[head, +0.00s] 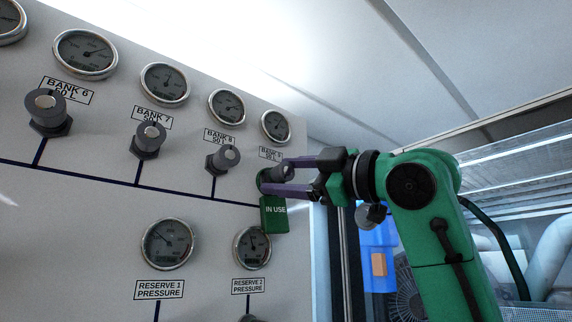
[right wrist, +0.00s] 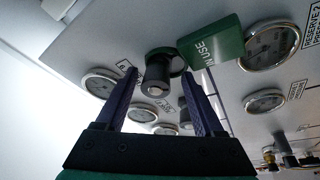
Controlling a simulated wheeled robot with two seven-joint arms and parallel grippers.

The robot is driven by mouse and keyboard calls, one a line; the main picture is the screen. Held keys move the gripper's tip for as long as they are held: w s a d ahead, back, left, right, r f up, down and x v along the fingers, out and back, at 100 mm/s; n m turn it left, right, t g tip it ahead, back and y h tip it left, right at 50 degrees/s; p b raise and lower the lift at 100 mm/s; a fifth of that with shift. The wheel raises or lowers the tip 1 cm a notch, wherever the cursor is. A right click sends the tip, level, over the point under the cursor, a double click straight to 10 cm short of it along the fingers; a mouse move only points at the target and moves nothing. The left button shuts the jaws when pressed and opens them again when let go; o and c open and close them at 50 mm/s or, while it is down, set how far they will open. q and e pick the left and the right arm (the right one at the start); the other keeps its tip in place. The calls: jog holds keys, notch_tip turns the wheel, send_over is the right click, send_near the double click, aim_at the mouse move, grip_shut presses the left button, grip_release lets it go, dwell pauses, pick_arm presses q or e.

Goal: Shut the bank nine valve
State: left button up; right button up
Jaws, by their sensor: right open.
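The bank nine valve (head: 282,172) is a dark grey knob on the panel, under a partly covered label that I read as bank 9. A green "IN USE" tag (head: 274,214) hangs at it from a green ring. My right gripper (head: 277,176) is open, with its purple fingers reaching toward the panel on either side of the knob. In the right wrist view the knob (right wrist: 158,74) stands between the two spread fingers, and the tag (right wrist: 212,52) lies beside the right-hand finger. I cannot tell whether the fingers touch the knob. My left gripper is not in view.
To the left are the bank 8 valve (head: 223,158), bank 7 valve (head: 149,140) and bank 6 valve (head: 48,112), with gauges above them. The reserve 2 gauge (head: 252,248) sits below the tag. Right of the panel are a blue object (head: 378,245) and a fan (head: 405,290).

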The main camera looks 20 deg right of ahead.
jog(key=shift+s+d+r, duration=0.1)
jog(key=shift+s+d, duration=0.5)
jog(key=shift+s, duration=0.05)
jog(key=shift+s+d, duration=0.1)
jog(key=c, duration=0.5)
jog(key=shift+r, duration=0.1)
grip_shut()
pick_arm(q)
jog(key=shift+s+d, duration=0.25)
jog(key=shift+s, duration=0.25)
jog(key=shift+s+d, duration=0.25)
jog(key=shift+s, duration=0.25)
